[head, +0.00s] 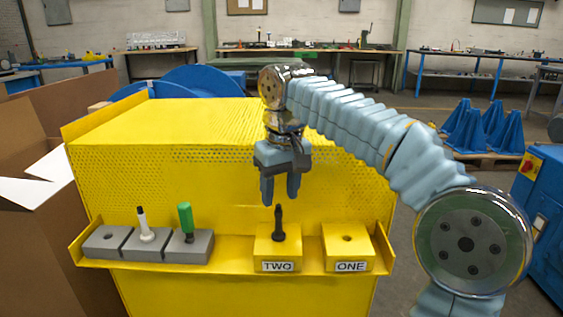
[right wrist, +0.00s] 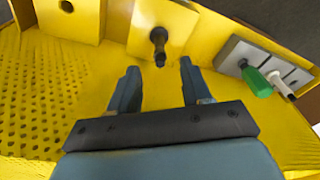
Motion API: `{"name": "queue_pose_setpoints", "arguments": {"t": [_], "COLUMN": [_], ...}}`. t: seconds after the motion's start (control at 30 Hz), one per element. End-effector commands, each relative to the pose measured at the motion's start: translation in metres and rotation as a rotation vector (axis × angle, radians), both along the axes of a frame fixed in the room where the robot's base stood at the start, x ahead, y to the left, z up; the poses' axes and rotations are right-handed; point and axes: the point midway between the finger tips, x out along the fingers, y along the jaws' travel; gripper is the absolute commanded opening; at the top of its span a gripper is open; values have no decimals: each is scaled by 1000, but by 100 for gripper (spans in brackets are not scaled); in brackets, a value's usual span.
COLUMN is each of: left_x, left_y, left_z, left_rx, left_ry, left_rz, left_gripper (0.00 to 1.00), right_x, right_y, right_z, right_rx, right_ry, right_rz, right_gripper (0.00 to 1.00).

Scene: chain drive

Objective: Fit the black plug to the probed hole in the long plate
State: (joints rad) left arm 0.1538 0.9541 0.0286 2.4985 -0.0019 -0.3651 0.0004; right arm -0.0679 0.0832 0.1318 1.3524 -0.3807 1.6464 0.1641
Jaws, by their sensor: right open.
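The black plug (head: 278,222) stands upright in the yellow block labelled TWO (head: 266,252). It also shows in the right wrist view (right wrist: 158,42), just beyond the fingertips. My right gripper (head: 281,200) is open and empty, pointing down close above the black plug; the fingers are not around it. A long grey plate (head: 118,256) of three joined sections lies at the left of the shelf. Its left section has an open hole (head: 104,235). A white plug (head: 144,226) stands in the middle section and a green plug (head: 186,220) in the right one. My left gripper is out of view.
A yellow block labelled ONE (head: 362,258) with an open hole stands at the shelf's right end. The yellow shelf (head: 228,262) has raised end walls. A perforated yellow housing (head: 180,175) rises behind it. A brown cardboard box (head: 45,235) is at the left.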

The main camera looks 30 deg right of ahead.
Motion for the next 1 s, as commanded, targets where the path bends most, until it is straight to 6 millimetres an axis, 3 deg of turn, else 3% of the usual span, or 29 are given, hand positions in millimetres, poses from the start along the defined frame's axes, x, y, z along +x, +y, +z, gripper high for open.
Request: {"name": "queue_pose_setpoints", "arguments": {"t": [0.1, 0.3, 1.0], "left_x": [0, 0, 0], "left_y": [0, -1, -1], "left_z": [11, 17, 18], "left_rx": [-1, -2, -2], "left_ry": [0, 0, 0], "left_rz": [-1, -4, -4], "left_gripper": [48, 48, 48], "right_x": [-2, -6, -7], "right_y": [1, 1, 0], "right_z": [30, 55, 59], "right_rx": [1, 1, 0], "right_ry": [-2, 0, 0], "right_rz": [1, 2, 1], "right_gripper": [48, 48, 48]}}
